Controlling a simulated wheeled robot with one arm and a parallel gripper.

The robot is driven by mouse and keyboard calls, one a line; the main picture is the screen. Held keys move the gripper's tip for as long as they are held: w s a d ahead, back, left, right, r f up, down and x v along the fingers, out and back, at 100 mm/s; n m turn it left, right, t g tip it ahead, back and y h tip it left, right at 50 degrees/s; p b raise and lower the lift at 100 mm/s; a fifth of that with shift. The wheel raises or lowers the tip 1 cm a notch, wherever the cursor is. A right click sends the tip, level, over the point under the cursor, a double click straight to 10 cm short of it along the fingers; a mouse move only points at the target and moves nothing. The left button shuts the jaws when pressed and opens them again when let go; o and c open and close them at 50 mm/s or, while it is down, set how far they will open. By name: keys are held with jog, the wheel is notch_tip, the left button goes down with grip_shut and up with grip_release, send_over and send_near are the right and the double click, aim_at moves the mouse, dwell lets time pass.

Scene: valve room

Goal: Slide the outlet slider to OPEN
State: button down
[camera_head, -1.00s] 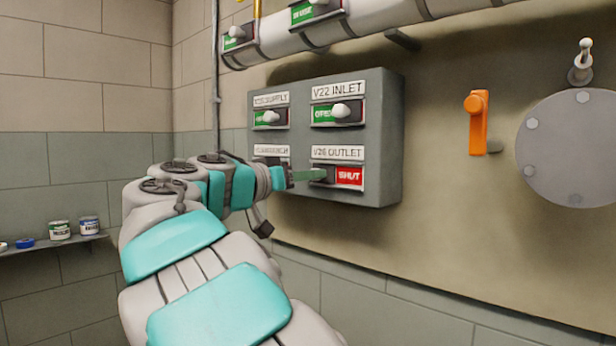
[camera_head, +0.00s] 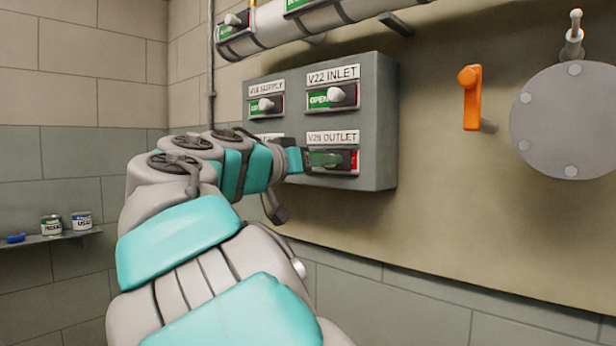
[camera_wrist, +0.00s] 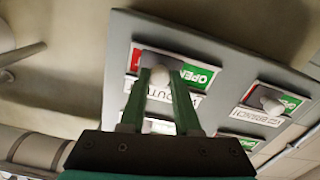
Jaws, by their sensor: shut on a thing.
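The outlet slider is at the lower right of the grey valve panel (camera_head: 388,130), under the OUTLET label (camera_head: 332,138). Its green area shows on the left and a strip of red (camera_head: 354,160) on the right in the head view. My gripper (camera_head: 338,159) reaches it from the left and hides its knob there. In the wrist view my gripper (camera_wrist: 160,76) is shut on the pale slider knob (camera_wrist: 162,60). There the green OPEN field (camera_wrist: 200,76) is uncovered to the right of the knob, with a little red to the left.
The V22 INLET slider (camera_head: 340,95) sits above, showing OPEN, with another slider (camera_head: 266,105) to its left. An orange handle (camera_head: 470,98) and a round flange (camera_head: 568,122) are on the wall to the right. Pipes run above; a shelf (camera_head: 50,238) is at left.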

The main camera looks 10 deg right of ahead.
jog(key=shift+s+d, duration=0.45)
jog(key=shift+s, duration=0.1)
jog(key=c, duration=0.6)
grip_release()
jog(key=b+v, duration=0.1)
jog(key=v, duration=0.7)
